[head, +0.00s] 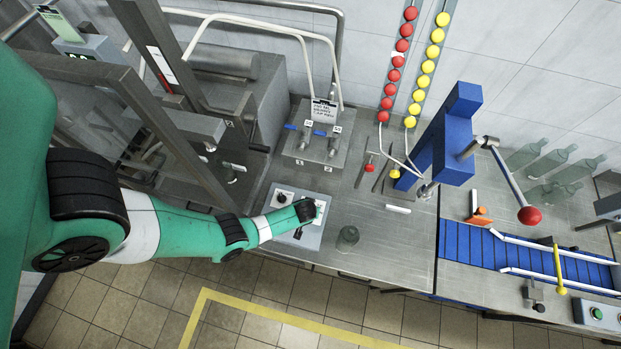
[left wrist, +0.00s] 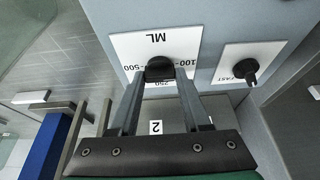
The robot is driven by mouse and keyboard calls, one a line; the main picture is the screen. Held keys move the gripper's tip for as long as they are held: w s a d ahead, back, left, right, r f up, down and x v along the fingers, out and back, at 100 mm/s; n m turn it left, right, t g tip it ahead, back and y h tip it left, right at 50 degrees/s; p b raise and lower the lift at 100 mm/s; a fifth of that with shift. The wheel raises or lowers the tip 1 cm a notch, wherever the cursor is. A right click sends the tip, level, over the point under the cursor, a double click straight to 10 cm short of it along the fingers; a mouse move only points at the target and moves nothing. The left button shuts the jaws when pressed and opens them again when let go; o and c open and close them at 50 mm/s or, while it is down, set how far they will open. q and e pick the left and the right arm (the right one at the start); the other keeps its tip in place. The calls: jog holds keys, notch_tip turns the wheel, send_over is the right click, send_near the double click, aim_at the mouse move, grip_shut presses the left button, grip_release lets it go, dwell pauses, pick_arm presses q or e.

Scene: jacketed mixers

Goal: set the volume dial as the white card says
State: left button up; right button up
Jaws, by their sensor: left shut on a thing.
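The volume dial is a black knob (left wrist: 160,68) on a white plate marked ML, with 100, 250 and 500 around it, upside down in the left wrist view. My left gripper (left wrist: 161,80) is shut on this knob, one finger on each side. In the head view my left gripper (head: 306,209) is at the grey control panel (head: 277,225) and hides the dial. The pointer's exact setting is hard to tell. The white card (head: 323,110) stands at the back by the valves; its print is too small to read surely. My right gripper is not in view.
A second black knob (left wrist: 246,70), its plate reading FAST, sits beside the dial. A clear glass jar (head: 347,238) stands right of the panel. A blue conveyor (head: 480,248) and several glass bottles (head: 528,154) are farther right. The bench front between panel and conveyor is mostly clear.

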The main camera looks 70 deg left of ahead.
pick_arm(q)
grip_shut()
